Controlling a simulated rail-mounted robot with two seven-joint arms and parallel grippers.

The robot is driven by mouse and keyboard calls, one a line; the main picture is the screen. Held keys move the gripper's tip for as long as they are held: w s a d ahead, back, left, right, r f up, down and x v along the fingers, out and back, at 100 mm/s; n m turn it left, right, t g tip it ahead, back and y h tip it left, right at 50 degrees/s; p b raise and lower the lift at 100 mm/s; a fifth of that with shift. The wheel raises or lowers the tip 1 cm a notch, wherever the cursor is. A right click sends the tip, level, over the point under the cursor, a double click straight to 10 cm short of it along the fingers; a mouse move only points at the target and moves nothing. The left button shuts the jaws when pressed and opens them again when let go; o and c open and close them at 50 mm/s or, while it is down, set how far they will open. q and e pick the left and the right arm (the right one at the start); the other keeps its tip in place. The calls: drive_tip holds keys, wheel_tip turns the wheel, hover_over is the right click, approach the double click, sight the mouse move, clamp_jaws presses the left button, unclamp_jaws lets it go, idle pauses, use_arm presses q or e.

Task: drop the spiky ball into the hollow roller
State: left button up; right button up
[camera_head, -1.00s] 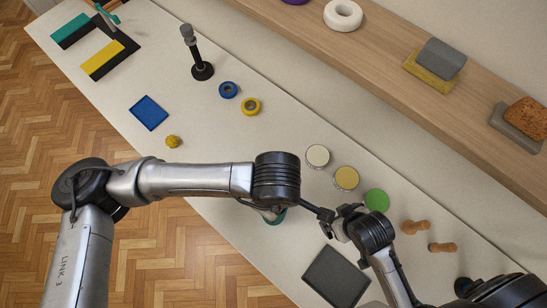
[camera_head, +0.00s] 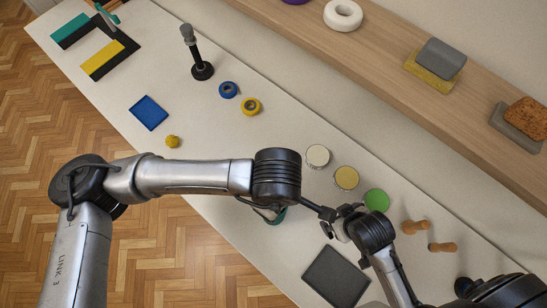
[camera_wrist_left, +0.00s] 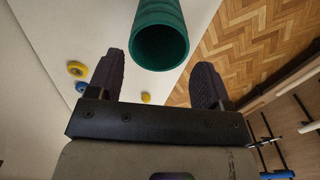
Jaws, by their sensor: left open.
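The spiky ball, small and yellow (camera_head: 172,141), lies on the pale table near its front edge, left of my left arm. It also shows as a small yellow spot in the left wrist view (camera_wrist_left: 146,97). The hollow roller, a green tube (camera_wrist_left: 158,38), has its open end towards the wrist camera, ahead of and between my left fingers. In the head view only a bit of it (camera_head: 277,217) shows under my left arm. My left gripper (camera_wrist_left: 160,80) is open and empty; the arm mostly hides it in the head view. My right gripper (camera_head: 335,222) is beside it; its jaws are unclear.
A blue square (camera_head: 149,113), blue ring (camera_head: 228,90), yellow ring (camera_head: 250,106) and dark upright post (camera_head: 202,70) stand farther left. Round lids (camera_head: 346,178), wooden pegs (camera_head: 415,227) and a dark square pad (camera_head: 335,277) are at right. A wooden shelf (camera_head: 400,90) runs behind.

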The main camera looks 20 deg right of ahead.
use_arm(q)
wheel_tip(320, 180, up, 13)
drive_tip(key=shift+f, duration=0.2)
idle(0.8)
